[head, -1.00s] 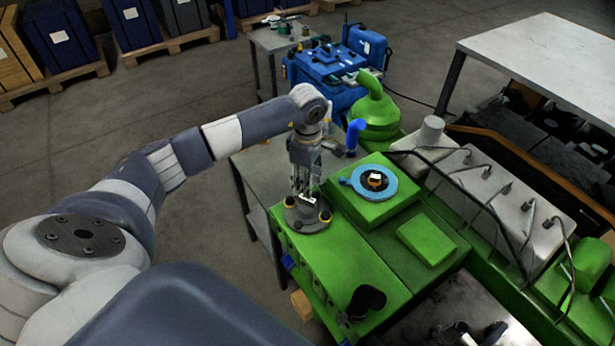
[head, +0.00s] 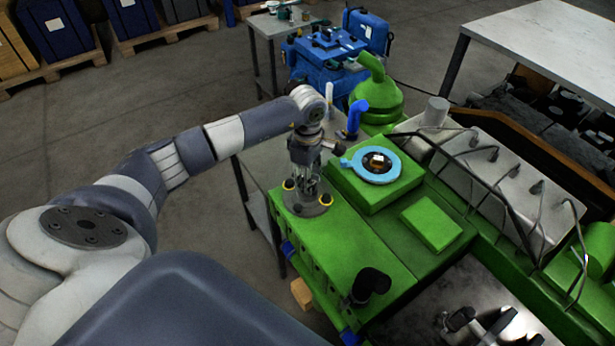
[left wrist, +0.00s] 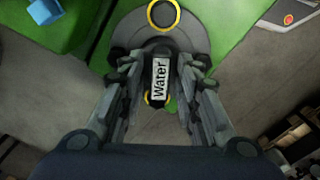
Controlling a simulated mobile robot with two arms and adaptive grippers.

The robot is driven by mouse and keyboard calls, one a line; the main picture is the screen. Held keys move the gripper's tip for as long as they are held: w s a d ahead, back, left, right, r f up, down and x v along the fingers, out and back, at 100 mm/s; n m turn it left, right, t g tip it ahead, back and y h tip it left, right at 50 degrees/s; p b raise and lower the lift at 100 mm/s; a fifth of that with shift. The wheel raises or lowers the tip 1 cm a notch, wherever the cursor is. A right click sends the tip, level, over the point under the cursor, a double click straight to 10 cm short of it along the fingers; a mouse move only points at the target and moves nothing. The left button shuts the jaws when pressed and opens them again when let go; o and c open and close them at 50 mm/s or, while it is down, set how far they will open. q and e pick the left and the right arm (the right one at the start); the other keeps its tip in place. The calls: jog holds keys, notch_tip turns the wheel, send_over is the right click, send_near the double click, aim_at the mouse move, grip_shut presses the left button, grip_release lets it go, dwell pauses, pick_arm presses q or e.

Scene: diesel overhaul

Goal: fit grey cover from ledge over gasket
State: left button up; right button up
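The grey cover (head: 312,208) is a round flanged disc with yellow-ringed holes. It lies on the green ledge at the engine's near left. In the left wrist view the cover (left wrist: 188,36) has an upright part labelled "Water" (left wrist: 160,78). My left gripper (head: 308,186) points down over the cover, its fingers on both sides of the labelled part, with gaps showing. The gasket (head: 351,180) is a light blue ring on a raised green block, around a dark opening, right of and beyond the cover.
A black elbow (head: 371,282) rises from the ledge's near end. A green raised pad (head: 432,224) and a grey engine head (head: 510,185) with dark pipes lie to the right.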

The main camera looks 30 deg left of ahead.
pick_arm(q)
grip_shut()
jog(key=shift+r, duration=0.1)
jog(key=shift+w, duration=0.1)
jog(key=shift+r, duration=0.35)
jog(key=shift+r+p, duration=0.6)
jog(key=shift+r, duration=0.1)
jog(key=shift+r+p, duration=0.65)
jog(key=shift+r, duration=0.75)
